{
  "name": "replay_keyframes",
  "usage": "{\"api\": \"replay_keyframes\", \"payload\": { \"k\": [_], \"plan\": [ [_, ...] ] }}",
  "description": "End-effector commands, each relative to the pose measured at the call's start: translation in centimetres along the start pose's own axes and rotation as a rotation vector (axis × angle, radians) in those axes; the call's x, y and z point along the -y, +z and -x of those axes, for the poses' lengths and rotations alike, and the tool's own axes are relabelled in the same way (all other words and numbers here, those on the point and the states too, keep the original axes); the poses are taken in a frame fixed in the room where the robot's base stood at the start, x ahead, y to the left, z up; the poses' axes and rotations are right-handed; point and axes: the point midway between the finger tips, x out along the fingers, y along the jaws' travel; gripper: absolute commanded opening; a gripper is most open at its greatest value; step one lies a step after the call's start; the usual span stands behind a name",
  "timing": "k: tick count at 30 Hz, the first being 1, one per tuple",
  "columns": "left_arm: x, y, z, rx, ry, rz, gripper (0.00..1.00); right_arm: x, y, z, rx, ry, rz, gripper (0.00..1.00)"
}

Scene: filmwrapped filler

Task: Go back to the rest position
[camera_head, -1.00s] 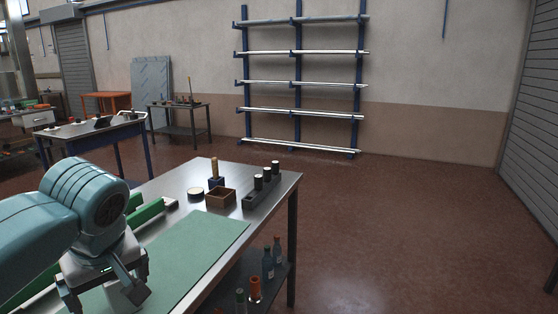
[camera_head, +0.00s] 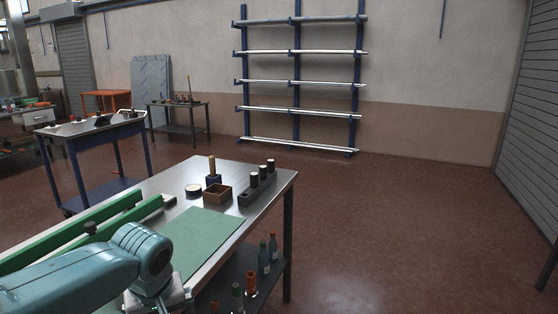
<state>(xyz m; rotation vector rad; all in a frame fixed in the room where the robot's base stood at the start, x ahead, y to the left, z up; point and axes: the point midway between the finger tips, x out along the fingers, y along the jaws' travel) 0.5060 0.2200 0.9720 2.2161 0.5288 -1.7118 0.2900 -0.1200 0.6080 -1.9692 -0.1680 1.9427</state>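My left arm comes in from the lower left, low over the near end of the steel workbench (camera_head: 264,192). Its wrist shows at the bottom of the view, above the near part of the green mat (camera_head: 207,232). The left gripper's fingers are cut off by the bottom edge, so whether they are open or shut is hidden. My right arm and gripper do not show.
On the bench stand a small brown box (camera_head: 218,194), a round tin (camera_head: 193,190), a wooden-handled tool in a dark block (camera_head: 212,172) and a dark rack (camera_head: 257,186). Green rails (camera_head: 122,204) run along the left. Bottles (camera_head: 264,258) stand on the lower shelf. Floor at right is clear.

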Motion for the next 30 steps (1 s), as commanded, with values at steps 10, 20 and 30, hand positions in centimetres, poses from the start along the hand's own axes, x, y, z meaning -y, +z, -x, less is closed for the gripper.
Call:
{"api": "replay_keyframes", "payload": {
  "k": [10,20,30],
  "plan": [
    [-3.9,12.9,-17.3,0.261,0.248,-0.249,0.96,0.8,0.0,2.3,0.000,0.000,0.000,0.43],
    [0.2,29.6,-24.6,0.334,0.378,-0.244,0.96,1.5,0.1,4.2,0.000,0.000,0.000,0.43],
    [1.2,31.2,-24.9,0.320,0.371,-0.247,0.96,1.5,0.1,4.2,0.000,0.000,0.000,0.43]
  ]
}}
